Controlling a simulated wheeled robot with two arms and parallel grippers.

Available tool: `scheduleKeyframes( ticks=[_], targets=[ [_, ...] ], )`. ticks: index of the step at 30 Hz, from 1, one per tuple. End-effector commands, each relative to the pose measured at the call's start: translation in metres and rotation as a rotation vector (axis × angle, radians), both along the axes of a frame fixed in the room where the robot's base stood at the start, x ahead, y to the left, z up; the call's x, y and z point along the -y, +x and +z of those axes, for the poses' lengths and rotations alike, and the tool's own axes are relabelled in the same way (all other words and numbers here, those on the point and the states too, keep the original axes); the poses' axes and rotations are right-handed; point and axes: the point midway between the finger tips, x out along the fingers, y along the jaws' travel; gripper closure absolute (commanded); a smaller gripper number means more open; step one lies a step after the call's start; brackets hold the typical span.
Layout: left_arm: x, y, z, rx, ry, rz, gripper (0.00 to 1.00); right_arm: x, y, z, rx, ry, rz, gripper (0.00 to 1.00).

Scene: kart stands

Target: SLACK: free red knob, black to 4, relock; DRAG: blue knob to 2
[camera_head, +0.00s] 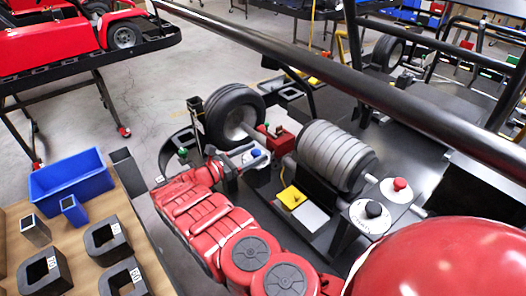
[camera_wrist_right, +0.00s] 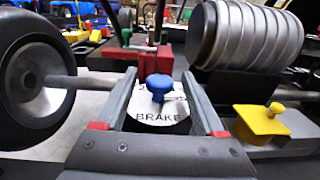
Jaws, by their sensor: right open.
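The blue knob (camera_head: 255,153) sits on a white dial marked BRAKE (camera_wrist_right: 158,116), beside the kart's wheel. My right gripper (camera_head: 244,158) reaches in at this dial. In the right wrist view its open fingers (camera_wrist_right: 160,84) stand on either side of the blue knob (camera_wrist_right: 160,82), with gaps showing between. The number the blue knob points to is not readable. The black knob (camera_head: 373,209) stands on a white dial at the right, its setting too small to read. The red knob (camera_head: 400,184) stands on a white disc just behind it. My left gripper is out of view.
A ribbed grey drum (camera_head: 333,156) and a yellow knob on a plate (camera_head: 291,197) lie right of the dial. A black tyre (camera_head: 233,116) and a red block (camera_head: 276,140) are close by. A long black bar (camera_head: 330,70) crosses above. A blue bin (camera_head: 70,182) is at left.

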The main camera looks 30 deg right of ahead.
Motion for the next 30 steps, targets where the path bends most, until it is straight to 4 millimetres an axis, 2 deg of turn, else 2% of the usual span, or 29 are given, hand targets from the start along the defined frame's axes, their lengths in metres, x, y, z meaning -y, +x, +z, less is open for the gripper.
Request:
scheduleKeyframes(
  ticks=[4,13,25,30],
  targets=[
    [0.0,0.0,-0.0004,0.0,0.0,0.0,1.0,0.008,0.0021,0.0,0.0,0.0,0.0,0.29],
    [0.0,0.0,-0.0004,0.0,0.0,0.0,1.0,0.0094,0.0027,0.0003,0.0,-0.001,0.001,0.29],
    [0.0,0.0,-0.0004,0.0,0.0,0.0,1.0,0.0092,0.0027,0.0003,0.0,-0.001,0.001,1.0],
    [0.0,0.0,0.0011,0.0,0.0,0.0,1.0,0.0091,0.0027,0.0011,0.0,-0.001,0.003,1.0]
  ],
)
